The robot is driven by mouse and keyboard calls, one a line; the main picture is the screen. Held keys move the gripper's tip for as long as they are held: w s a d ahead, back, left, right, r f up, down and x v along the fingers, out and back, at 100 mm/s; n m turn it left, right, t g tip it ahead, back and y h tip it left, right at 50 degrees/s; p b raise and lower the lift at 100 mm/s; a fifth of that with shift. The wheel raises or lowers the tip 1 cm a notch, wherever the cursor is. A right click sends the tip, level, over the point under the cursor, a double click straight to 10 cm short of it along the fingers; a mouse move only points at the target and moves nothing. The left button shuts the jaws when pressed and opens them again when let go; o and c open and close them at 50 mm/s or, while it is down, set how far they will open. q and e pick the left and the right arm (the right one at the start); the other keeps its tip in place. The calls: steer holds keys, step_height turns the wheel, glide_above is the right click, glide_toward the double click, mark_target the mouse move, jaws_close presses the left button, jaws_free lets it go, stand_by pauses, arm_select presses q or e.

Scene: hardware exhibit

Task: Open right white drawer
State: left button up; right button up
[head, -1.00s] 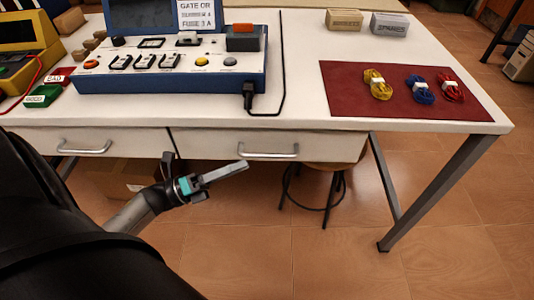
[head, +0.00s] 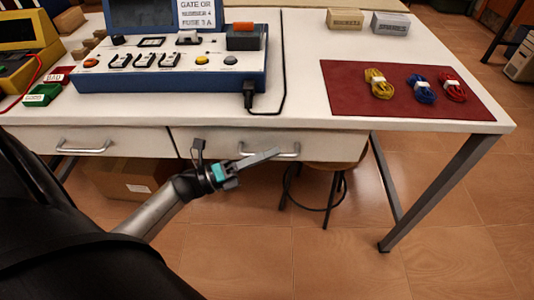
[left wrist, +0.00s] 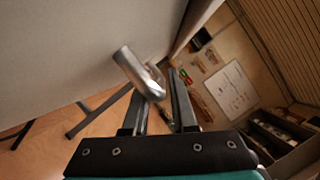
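The right white drawer (head: 335,145) sits under the white table top in the head view and looks shut. Its silver bar handle (head: 292,150) is partly hidden behind my left gripper (head: 262,157). My left gripper is in front of the handle, its fingers pointing right and slightly up along it. In the left wrist view the two fingers (left wrist: 159,92) stand apart with a gap between them. The handle (left wrist: 136,70) shows close to the tips, overlapping the left finger. I cannot tell whether it lies between the fingers. My right gripper is in neither view.
The left drawer (head: 120,140) with its own handle is beside it. A cardboard box (head: 125,178) and a round stool (head: 335,172) stand under the table. A blue-framed console (head: 170,80) and a red mat (head: 345,95) with cable bundles are on top. Floor in front is clear.

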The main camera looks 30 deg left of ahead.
arm_select(q)
jaws_close()
stand_by(1.0)
